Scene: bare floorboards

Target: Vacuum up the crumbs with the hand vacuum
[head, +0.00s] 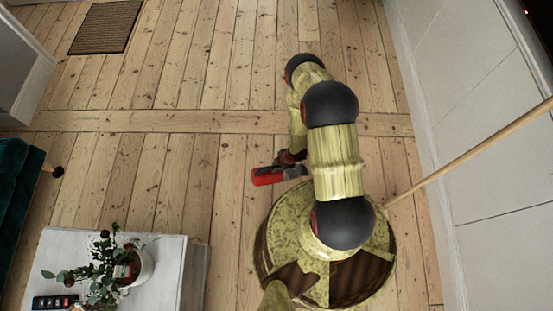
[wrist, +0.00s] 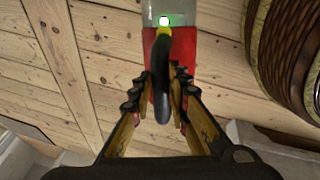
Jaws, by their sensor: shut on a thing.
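The hand vacuum (head: 268,176) is red and shows in the head view just left of my arm, above the floorboards. In the wrist view the hand vacuum (wrist: 185,48) has a red body, a pale grey end with a lit green spot, and a black curved handle. My gripper (wrist: 160,88) is shut on it, with its fingers on either side of the handle. In the head view my gripper (head: 289,158) is small and partly hidden by my arm. I cannot make out any crumbs in either view.
A white table (head: 60,250) at the lower left bears a potted plant (head: 135,268) and a dark remote (head: 55,302). A dark green sofa (head: 20,180) is at the left edge. A doormat (head: 105,27) lies at the far left. A wooden pole (head: 470,153) slants at right. The middle floor is clear.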

